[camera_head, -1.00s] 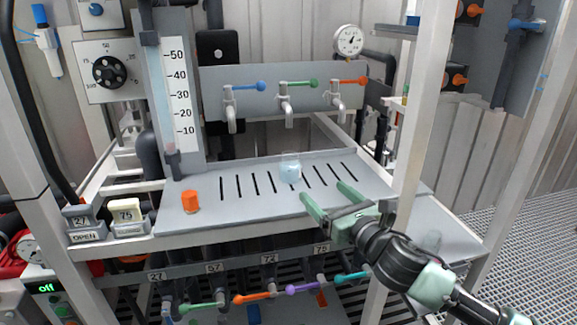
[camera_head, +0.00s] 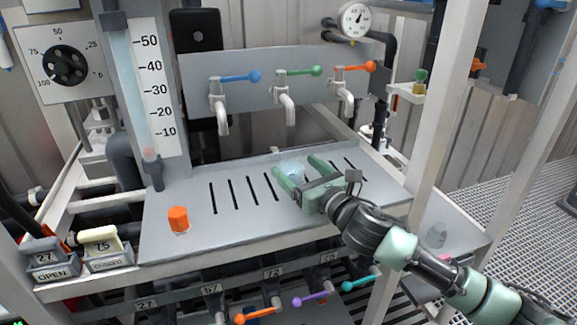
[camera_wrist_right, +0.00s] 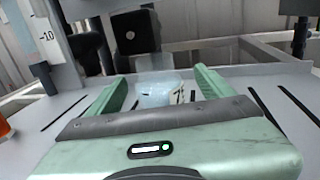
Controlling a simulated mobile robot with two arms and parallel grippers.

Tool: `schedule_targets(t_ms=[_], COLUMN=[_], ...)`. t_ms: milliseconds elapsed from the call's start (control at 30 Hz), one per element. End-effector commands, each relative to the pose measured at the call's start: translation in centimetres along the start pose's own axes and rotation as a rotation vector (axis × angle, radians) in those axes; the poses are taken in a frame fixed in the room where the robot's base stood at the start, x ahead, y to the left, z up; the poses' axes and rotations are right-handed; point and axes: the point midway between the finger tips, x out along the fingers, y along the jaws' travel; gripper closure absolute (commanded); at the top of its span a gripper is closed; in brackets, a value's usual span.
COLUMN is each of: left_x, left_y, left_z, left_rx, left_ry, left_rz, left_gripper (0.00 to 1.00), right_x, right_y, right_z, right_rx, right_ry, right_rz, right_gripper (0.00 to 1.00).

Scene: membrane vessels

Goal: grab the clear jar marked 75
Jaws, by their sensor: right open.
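A clear jar (camera_head: 295,170) with pale blue contents stands on the grey slotted tray (camera_head: 190,245), under the taps. My right gripper (camera_head: 297,165) is open, with one finger on each side of the jar. The right wrist view shows the jar (camera_wrist_right: 156,93) between the two green fingers of the gripper (camera_wrist_right: 158,76), with its lower part hidden by the gripper body. A dark mark shows on the jar's side, too small to read. I cannot tell whether either finger touches it. My left gripper is not in view.
An orange cup-like piece (camera_head: 178,219) stands on the tray's left. Three taps (camera_head: 284,95) hang above the tray's back. A round translucent thing (camera_head: 437,235) sits on the lower right shelf.

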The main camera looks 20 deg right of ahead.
Motion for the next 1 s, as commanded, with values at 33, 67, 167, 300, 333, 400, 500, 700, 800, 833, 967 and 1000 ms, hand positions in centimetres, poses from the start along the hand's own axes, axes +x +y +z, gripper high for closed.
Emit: schedule_targets(t_ms=[33, 67, 167, 300, 333, 400, 500, 700, 800, 833, 967, 1000], left_x=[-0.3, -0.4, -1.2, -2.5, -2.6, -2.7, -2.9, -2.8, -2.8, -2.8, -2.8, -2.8], left_y=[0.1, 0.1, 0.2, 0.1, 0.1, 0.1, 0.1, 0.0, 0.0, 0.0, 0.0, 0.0], left_z=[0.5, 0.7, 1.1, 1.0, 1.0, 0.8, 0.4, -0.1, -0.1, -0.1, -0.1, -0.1], left_rx=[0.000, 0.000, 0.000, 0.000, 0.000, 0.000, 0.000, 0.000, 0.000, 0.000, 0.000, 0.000], left_ry=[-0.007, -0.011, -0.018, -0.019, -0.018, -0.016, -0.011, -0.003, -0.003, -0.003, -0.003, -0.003], left_rz=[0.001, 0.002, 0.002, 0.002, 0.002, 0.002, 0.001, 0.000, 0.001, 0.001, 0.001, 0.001], left_gripper=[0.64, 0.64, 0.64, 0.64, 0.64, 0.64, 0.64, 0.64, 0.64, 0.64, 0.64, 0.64], right_x=[0.5, 0.7, 1.7, 3.9, 4.3, 5.1, 5.8, 5.9, 5.9, 5.9, 5.9, 5.9], right_y=[0.0, 0.1, 0.2, 0.4, 0.3, 0.3, 0.3, 0.3, 0.3, 0.3, 0.3, 0.3], right_z=[0.2, 0.2, 0.4, 0.6, 0.5, 0.4, 0.2, 0.1, 0.1, 0.1, 0.1, 0.1], right_rx=[0.001, 0.001, 0.003, 0.006, 0.004, 0.003, 0.000, -0.001, -0.001, -0.001, -0.001, -0.001], right_ry=[0.000, -0.001, 0.000, 0.001, 0.001, 0.001, 0.000, 0.000, 0.000, 0.000, 0.000, 0.001], right_rz=[-0.001, 0.000, 0.001, 0.000, -0.001, 0.000, 0.001, 0.001, 0.001, 0.001, 0.001, 0.001], right_gripper=[0.18, 0.18, 0.18, 0.18, 0.18, 0.18, 0.18, 0.18, 0.34, 0.43, 0.79, 0.90])
